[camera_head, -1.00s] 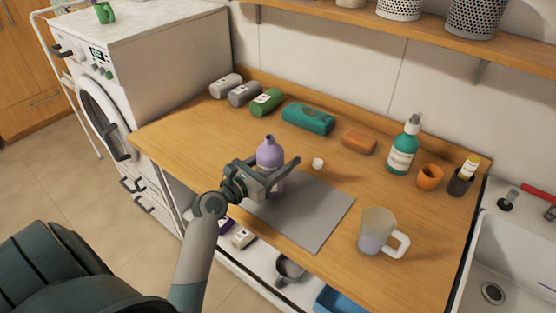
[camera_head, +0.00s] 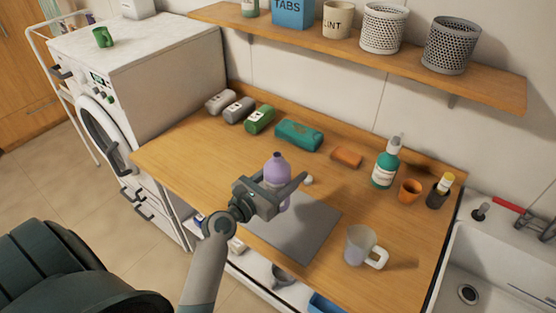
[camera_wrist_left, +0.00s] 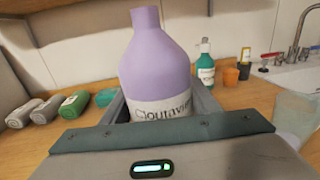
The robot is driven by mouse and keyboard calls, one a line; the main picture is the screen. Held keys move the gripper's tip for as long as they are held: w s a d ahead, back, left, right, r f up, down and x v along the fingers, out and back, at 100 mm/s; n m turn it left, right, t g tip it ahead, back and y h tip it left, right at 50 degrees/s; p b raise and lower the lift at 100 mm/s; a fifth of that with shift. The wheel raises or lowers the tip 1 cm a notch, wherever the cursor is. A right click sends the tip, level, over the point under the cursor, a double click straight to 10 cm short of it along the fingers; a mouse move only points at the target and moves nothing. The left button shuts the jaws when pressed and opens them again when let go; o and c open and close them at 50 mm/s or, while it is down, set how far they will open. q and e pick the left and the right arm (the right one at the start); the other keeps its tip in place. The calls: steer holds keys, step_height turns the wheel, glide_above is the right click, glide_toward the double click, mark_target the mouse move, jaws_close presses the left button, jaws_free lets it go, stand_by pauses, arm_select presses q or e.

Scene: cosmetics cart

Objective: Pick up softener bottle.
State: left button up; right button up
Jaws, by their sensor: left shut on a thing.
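The softener bottle (camera_head: 277,170) is light purple with a white label and stands upright between the fingers of my left gripper (camera_head: 284,190). The gripper is shut on it around its body. In the left wrist view the bottle (camera_wrist_left: 158,60) fills the middle, with lettering on the label partly hidden by the gripper. The bottle is over or beside the grey mat (camera_head: 305,232); its base is hidden, so I cannot tell whether it touches the counter. A small white cap (camera_head: 308,180) lies just behind it. My right gripper is not in view.
A frosted mug (camera_head: 359,246) stands right of the mat. A teal pump bottle (camera_head: 385,166), orange cup (camera_head: 410,191), orange block (camera_head: 347,157), teal pack (camera_head: 298,135) and several rolls (camera_head: 260,119) line the back. A wooden shelf (camera_head: 490,83) hangs above, and a sink (camera_head: 484,262) is at right.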

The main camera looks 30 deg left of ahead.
arm_select(q)
steer(key=s+d+r+p, duration=0.2)
steer(key=d+r, duration=0.1)
steer(key=d, duration=0.2)
steer(key=shift+d+r, duration=0.35)
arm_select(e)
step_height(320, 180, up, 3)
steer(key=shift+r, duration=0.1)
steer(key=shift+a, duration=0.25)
arm_select(q)
steer(key=shift+f, duration=0.1)
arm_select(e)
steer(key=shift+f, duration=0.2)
arm_select(q)
steer(key=s+d+f+m+g+h+b, duration=0.1)
steer(key=s+d+f+m+h+b, duration=0.2)
steer(key=b, duration=1.2)
steer(key=s+d+f+h, duration=0.1)
steer(key=s+f+h, duration=0.1)
steer(key=s+f, duration=0.1)
steer(key=shift+s+f+m+g+b, duration=0.3)
steer(key=shift+f+g+b, duration=0.1)
steer(key=shift+f, duration=0.35)
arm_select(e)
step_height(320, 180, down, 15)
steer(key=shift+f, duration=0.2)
arm_select(q)
steer(key=shift+a, duration=0.1)
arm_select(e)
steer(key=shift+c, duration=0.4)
